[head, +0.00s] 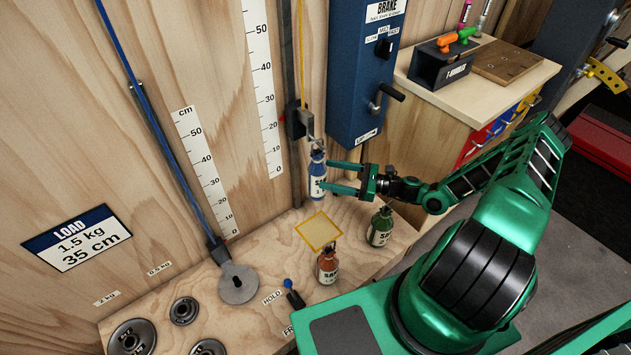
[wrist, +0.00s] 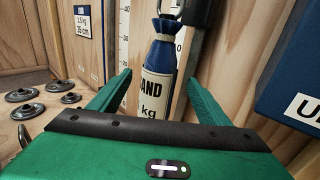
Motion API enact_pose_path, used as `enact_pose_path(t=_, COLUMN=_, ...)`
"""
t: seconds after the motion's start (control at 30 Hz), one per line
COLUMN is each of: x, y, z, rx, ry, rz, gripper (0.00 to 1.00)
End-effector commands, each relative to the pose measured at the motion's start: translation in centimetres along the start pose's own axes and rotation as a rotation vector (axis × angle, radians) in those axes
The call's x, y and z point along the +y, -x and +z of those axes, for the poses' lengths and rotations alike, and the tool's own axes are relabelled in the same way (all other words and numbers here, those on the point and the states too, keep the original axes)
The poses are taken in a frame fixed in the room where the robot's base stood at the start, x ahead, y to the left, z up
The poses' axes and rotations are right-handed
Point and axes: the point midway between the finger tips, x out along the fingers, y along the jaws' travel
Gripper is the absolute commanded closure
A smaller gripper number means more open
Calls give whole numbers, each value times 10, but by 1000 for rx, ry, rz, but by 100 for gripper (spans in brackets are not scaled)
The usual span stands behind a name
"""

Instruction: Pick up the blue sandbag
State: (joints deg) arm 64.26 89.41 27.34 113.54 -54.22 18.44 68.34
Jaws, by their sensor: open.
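The blue sandbag (head: 317,180) hangs upright from a metal hook (head: 310,141) above the plywood shelf. It has a white label. My gripper (head: 329,176) is open, with its green fingers reaching to the sandbag from the right. In the wrist view, the sandbag (wrist: 158,75) stands between the two open fingers (wrist: 155,93), with its tied neck on the hook above. I cannot tell whether either finger touches it. The bag's lower end is hidden behind my gripper in the wrist view.
A yellow-outlined square (head: 318,232) lies below the bag. The blue brake box (head: 358,75) is mounted just right of the hook. Metal weights (head: 183,311) lie at left.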

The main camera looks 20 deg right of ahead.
Motion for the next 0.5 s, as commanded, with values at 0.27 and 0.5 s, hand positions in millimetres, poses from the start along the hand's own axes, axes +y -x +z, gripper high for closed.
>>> enact_pose_path(t=0.27, x=0, y=-36, z=0, rx=1, ry=0, rz=0, gripper=29)
enact_pose_path(t=0.5, x=0, y=-53, z=2, rx=0, ry=1, rz=1, gripper=29)
